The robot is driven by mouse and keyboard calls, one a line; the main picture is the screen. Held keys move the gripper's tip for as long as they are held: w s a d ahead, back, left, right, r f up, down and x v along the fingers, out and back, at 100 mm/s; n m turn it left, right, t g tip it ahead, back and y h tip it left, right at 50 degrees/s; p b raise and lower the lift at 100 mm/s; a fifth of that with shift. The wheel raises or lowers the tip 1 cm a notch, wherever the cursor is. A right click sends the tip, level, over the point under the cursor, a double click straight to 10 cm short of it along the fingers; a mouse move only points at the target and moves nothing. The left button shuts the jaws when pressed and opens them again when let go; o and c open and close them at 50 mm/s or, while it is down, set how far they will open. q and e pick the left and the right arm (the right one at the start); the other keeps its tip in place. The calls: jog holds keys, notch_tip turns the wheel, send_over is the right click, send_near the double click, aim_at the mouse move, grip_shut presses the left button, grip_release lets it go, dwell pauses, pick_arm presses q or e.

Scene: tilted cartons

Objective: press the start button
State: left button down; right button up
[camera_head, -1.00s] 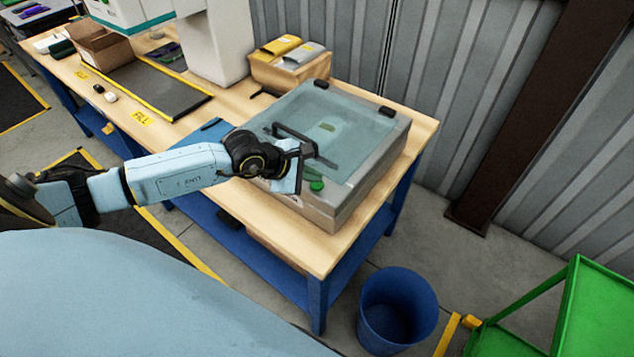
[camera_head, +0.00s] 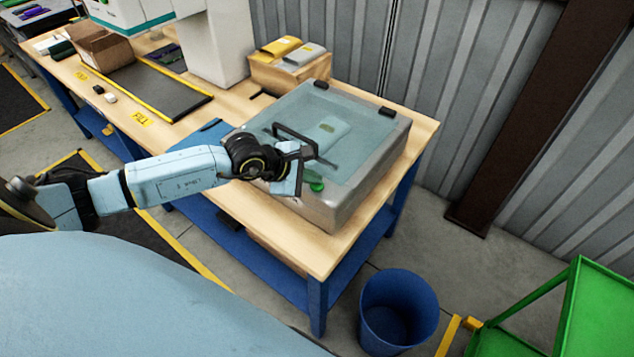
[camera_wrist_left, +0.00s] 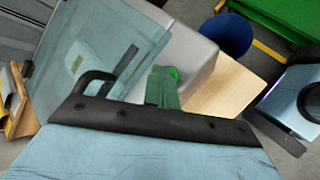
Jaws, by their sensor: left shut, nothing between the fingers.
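The start button (camera_head: 316,186) is a round green cap at the front corner of a grey machine (camera_head: 345,211) with a clear lid (camera_head: 352,112). My left gripper (camera_head: 303,174) is shut and empty, right beside the button. In the left wrist view, the green of the button (camera_wrist_left: 174,73) shows just beyond the teal piece in the middle, which partly hides it. I cannot tell whether gripper and button touch. A pale pouch (camera_head: 325,132) lies under the lid.
The machine stands on a wooden workbench (camera_head: 300,242). A blue bin (camera_head: 398,310) and a green cart (camera_head: 600,310) stand on the floor at the right. A carton with pouches (camera_head: 290,65) is behind the machine. A black bracket (camera_head: 296,137) stands over the lid beside my gripper.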

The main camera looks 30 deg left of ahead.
aim_at(312, 186)
pick_arm(q)
jog(key=shift+r+p, duration=0.5)
jog(key=shift+r, duration=0.25)
jog(key=shift+r, duration=0.1)
notch_tip(312, 186, up, 5)
jog(key=p, duration=0.3)
jog(key=shift+p, duration=0.3)
